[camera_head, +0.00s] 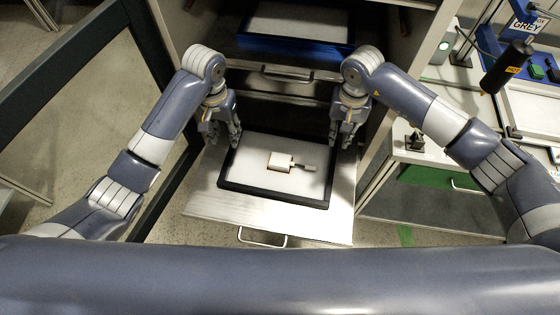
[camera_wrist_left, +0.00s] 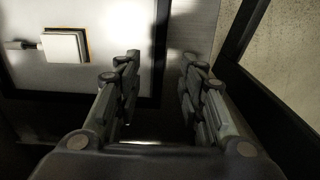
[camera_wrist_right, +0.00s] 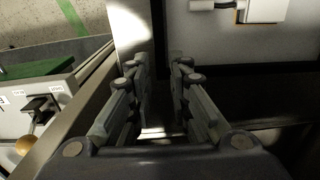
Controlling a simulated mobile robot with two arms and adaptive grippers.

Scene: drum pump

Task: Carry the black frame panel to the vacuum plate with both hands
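The black frame panel (camera_head: 228,186) lies flat on a pulled-out drawer, a black rim around a light inner sheet. A small pale block with a dark-tipped stub (camera_head: 281,162) lies on it. My left gripper (camera_head: 222,142) is at the panel's left far side, fingers apart; in the left wrist view the panel rim (camera_wrist_left: 160,40) runs into the gap between the fingers. My right gripper (camera_head: 345,143) is at the right far side, fingers also apart, with the rim (camera_wrist_right: 162,45) in line with its gap. No contact can be made out. I cannot clearly identify the vacuum plate.
The drawer front (camera_head: 262,238) has a handle facing me. Above is another drawer with a blue tray (camera_head: 290,42). A workbench (camera_head: 480,165) with devices stands to the right. A dark post-and-glass frame (camera_head: 75,75) stands at the left, close to my left arm.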

